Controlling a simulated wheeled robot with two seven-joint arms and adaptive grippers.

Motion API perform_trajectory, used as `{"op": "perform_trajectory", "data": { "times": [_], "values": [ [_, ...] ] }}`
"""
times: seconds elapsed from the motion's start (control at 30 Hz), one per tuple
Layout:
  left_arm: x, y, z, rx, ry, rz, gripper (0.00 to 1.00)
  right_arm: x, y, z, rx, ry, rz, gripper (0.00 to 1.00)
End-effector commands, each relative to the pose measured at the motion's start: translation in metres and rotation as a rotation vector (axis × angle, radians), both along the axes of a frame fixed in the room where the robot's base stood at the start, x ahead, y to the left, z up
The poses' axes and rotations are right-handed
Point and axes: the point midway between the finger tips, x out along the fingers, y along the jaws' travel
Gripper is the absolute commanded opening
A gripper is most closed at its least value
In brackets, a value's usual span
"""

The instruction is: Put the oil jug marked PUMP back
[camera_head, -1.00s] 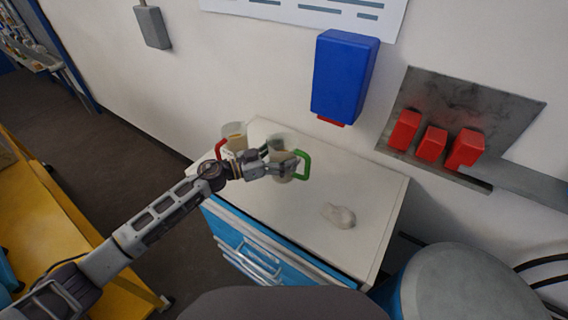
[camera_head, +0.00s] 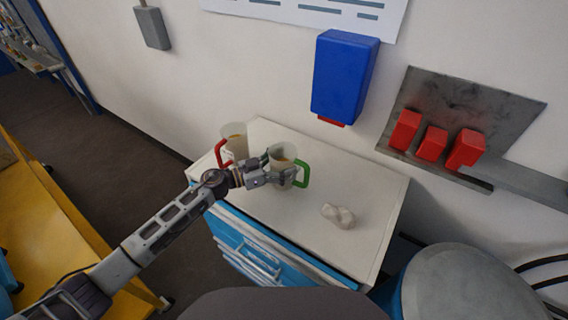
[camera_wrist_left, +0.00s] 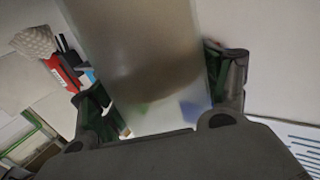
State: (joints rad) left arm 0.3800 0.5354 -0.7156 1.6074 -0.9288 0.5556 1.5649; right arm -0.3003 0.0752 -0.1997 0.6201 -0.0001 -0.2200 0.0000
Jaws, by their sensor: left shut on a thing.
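A clear jug with a green handle (camera_head: 283,158) is over the white top of the blue drawer cabinet (camera_head: 335,247). My left gripper (camera_head: 270,172) is shut on its body, on the side away from the handle. Whether the jug touches the top is hard to tell. In the left wrist view this jug (camera_wrist_left: 150,60) fills the middle between the fingers, with brownish oil showing through. A second jug, with a red handle (camera_head: 234,138), stands at the back left of the top. No PUMP marking is readable on either jug. My right gripper is not in view.
A pale lumpy object (camera_head: 338,215) lies on the top, front right of the held jug. A blue wall box (camera_head: 344,78) and red wall fittings (camera_head: 431,143) are behind. A grey-topped drum (camera_head: 478,288) stands at right.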

Motion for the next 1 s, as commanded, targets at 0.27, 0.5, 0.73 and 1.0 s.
{"op": "perform_trajectory", "data": {
  "times": [0.27, 0.5, 0.73, 1.0],
  "values": [
    [0.0, -0.0001, -0.0025, 0.0, 0.001, 0.0, 0.91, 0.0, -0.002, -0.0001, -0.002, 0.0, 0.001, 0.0],
    [-0.0001, 0.0, -0.0026, 0.0, 0.001, 0.0, 0.98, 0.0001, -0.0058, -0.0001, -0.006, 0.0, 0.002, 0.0],
    [0.0, 0.0, -0.0017, 0.0, 0.0, 0.0, 0.98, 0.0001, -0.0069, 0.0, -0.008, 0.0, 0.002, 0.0],
    [-0.0038, 0.0091, -0.0008, 0.001, 0.001, 0.001, 0.98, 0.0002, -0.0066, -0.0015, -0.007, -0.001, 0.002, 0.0]
  ]
}}
